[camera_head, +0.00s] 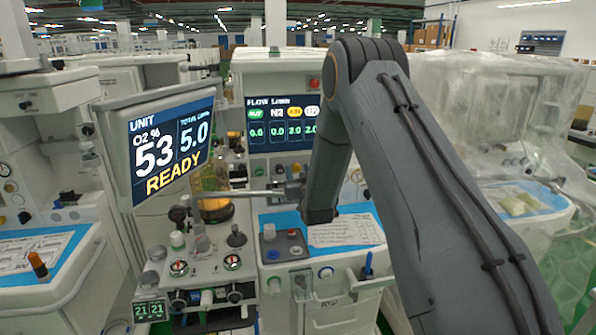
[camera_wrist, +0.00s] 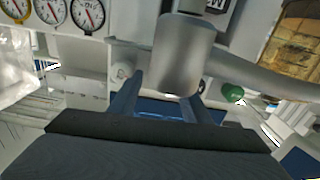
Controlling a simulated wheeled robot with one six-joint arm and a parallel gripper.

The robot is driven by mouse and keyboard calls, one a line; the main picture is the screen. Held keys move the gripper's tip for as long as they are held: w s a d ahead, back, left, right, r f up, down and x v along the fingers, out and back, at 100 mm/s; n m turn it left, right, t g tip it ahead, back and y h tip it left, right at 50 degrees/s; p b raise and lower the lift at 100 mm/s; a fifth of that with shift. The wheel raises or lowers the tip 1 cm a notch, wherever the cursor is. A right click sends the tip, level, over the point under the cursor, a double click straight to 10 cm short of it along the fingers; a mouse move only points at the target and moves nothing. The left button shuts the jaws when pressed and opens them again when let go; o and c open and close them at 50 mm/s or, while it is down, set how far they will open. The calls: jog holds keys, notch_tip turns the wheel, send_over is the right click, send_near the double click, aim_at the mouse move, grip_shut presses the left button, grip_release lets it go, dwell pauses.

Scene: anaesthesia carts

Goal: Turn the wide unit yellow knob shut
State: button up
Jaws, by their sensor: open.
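In the head view, a unit with a flow screen (camera_head: 282,122) stands in the middle. The screen has a yellow label, but I cannot make out a yellow knob for certain in either view. My gripper (camera_wrist: 160,96) shows in the wrist view with its two fingers apart. A silver cylinder (camera_wrist: 184,50) is in front of the fingers, overlapping the space between them in the picture. I cannot tell whether they touch it. In the head view, I cannot clearly separate my gripper from the equipment.
A tilted READY screen (camera_head: 172,145) stands left of the flow screen. A grey pipe (camera_wrist: 245,72) runs right from the silver cylinder. A plastic-covered cart (camera_head: 490,110) stands at right.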

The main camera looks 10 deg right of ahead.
jog(key=c, duration=1)
jog(key=shift+c, duration=0.2)
jog(key=shift+m+b, duration=0.3)
jog(key=m+b, duration=0.2)
jog(key=m, duration=0.1)
jog(key=shift+f+b, duration=0.1)
jog(key=shift+b, duration=0.3)
jog(key=shift+m+b, duration=1.05)
jog(key=shift+m, duration=0.75)
jog(key=o, duration=1)
